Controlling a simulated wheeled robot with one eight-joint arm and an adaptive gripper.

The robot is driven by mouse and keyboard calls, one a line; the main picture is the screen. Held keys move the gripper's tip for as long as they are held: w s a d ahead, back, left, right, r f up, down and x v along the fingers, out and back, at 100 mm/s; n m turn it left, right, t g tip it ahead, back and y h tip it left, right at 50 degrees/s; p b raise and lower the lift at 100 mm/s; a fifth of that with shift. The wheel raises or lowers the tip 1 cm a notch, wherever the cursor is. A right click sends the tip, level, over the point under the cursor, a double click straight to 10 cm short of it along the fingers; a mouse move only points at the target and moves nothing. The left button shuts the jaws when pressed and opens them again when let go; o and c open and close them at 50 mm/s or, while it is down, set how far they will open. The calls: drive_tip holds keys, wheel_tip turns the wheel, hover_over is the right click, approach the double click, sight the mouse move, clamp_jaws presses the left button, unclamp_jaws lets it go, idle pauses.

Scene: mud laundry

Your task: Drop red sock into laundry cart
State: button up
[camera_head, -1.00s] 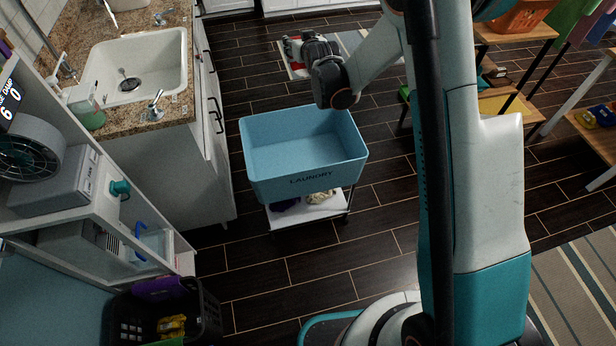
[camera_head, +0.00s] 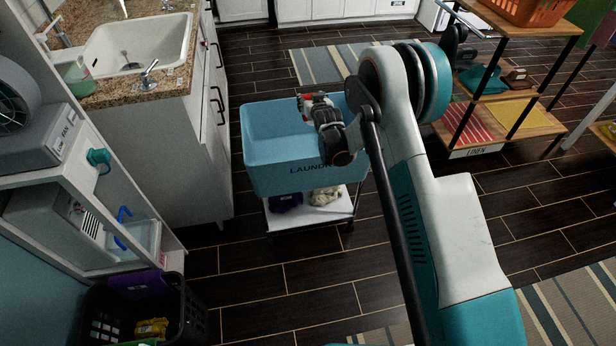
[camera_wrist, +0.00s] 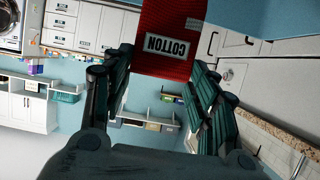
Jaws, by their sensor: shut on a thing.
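The laundry cart is a light blue bin (camera_head: 268,170) marked LAUNDRY on a white wheeled frame, standing on the dark floor in the head view. My gripper (camera_head: 310,104) is over the cart's right part, with my arm reaching in from the right. In the wrist view, my gripper (camera_wrist: 155,75) is shut on the red sock (camera_wrist: 172,18), a red cloth with a COTTON label between the fingers. A small bit of the sock's red (camera_head: 302,103) shows at the gripper in the head view. The rest of the sock is hidden, and so is much of the bin's inside.
A sink counter (camera_head: 145,90) stands left of the cart. A shelf unit (camera_head: 90,190) and a dark basket (camera_head: 190,310) are at the lower left. A wooden shelf (camera_head: 500,120) stands at the right. Floor in front is clear.

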wheel_tip(320, 180, down, 7)
drive_tip(key=b, duration=0.2)
drive_tip(key=shift+r, duration=0.15)
drive_tip(key=o, duration=1)
drive_tip(key=shift+s, duration=0.1)
drive_tip(key=v, duration=1.2)
